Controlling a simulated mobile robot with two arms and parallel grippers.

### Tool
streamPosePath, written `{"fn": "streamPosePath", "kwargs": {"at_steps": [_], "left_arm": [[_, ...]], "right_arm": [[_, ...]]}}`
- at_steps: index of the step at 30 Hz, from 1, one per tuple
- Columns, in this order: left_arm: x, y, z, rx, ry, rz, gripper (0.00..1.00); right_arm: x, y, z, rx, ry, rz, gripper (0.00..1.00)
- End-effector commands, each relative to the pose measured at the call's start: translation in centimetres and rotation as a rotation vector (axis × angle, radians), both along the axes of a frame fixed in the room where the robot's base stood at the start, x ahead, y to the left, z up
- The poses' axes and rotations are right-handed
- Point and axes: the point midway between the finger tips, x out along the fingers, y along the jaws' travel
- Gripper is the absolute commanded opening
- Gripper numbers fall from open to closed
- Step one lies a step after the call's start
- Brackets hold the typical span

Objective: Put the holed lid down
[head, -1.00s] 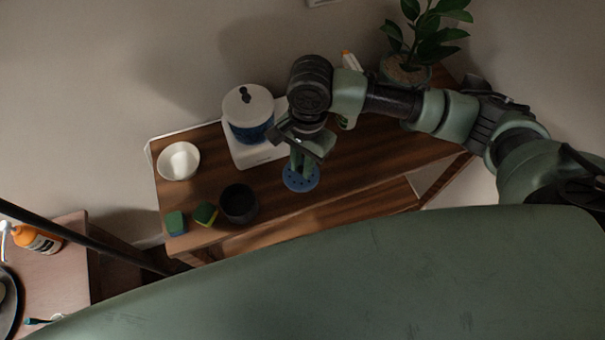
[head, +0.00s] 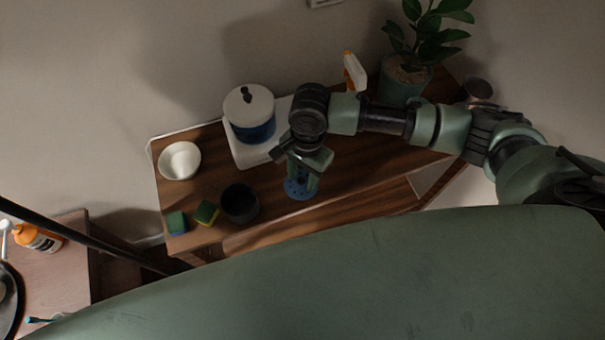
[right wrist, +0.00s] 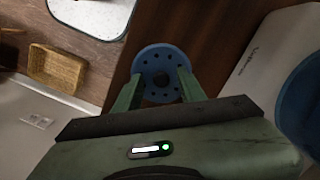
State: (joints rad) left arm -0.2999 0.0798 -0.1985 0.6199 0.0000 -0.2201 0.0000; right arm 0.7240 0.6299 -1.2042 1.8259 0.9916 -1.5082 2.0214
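The holed lid (head: 298,190) is a blue disc with a ring of small holes and a dark centre knob. It appears to lie flat on the wooden table near its front edge. My right gripper (head: 308,178) is above the lid, pointing down. My left gripper is not in view.
On the wooden table (head: 360,160), a blue pot (head: 252,130) with a white lid stands on a white scale (head: 243,153), left of my gripper. A dark bowl (head: 239,203), sponges (head: 206,213), a white bowl (head: 179,160), a spray bottle (head: 354,72) and a plant (head: 402,85) stand around.

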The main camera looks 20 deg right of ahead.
Motion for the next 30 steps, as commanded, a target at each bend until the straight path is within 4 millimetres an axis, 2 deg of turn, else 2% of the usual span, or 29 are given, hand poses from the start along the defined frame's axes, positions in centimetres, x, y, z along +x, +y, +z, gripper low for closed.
{"fn": "streamPosePath", "kwargs": {"at_steps": [11,14,24,30], "left_arm": [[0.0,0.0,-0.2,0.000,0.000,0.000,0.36],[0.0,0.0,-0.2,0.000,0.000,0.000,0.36],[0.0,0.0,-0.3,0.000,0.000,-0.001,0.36],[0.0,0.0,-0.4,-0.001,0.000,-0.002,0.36]], "right_arm": [[0.1,0.0,0.6,0.000,-0.002,0.002,0.40],[0.2,-0.1,1.9,0.001,-0.002,0.002,0.40],[0.7,-0.7,9.1,0.002,-0.003,0.001,0.40],[0.8,-1.0,11.6,0.001,-0.002,0.000,0.40]]}}
